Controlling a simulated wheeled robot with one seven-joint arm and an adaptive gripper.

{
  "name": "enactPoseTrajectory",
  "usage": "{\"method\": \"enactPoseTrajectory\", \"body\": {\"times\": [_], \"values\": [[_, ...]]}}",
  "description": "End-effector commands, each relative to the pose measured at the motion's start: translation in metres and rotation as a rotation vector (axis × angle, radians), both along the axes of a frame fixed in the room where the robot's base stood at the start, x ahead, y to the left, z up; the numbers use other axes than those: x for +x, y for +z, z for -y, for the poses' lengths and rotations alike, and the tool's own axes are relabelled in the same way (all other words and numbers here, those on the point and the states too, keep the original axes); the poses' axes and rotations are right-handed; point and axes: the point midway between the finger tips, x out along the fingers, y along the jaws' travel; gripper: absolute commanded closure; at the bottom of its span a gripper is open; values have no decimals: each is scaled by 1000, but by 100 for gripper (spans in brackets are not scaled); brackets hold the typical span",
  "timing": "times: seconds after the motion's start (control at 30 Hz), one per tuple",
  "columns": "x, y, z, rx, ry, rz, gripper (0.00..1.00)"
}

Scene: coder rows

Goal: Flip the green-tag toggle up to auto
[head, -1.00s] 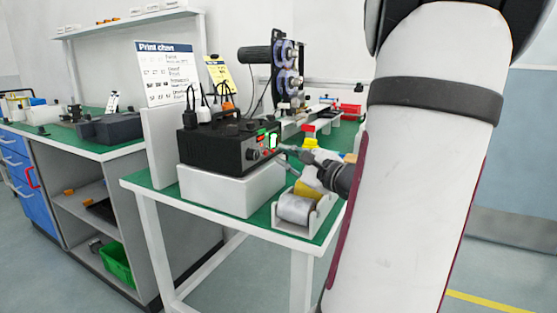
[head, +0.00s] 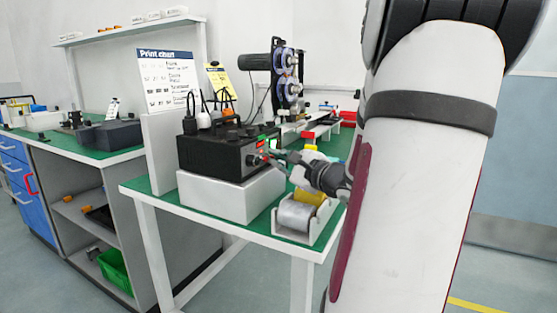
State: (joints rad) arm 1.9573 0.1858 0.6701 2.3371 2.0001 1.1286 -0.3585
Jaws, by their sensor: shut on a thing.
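A black control box (head: 215,152) stands on a white block on the green-topped bench. Its right-hand face carries small red and green marks and controls.
A roll holder (head: 294,216) with a grey roll and a yellow roll stands close below my gripper.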

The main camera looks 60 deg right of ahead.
Motion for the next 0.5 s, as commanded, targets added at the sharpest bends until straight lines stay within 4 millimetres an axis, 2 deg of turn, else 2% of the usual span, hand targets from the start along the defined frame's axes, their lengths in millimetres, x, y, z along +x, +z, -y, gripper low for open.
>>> {"method": "enactPoseTrajectory", "body": {"times": [0.5], "values": [[1,17,-2,-26,5,-320,100]]}}
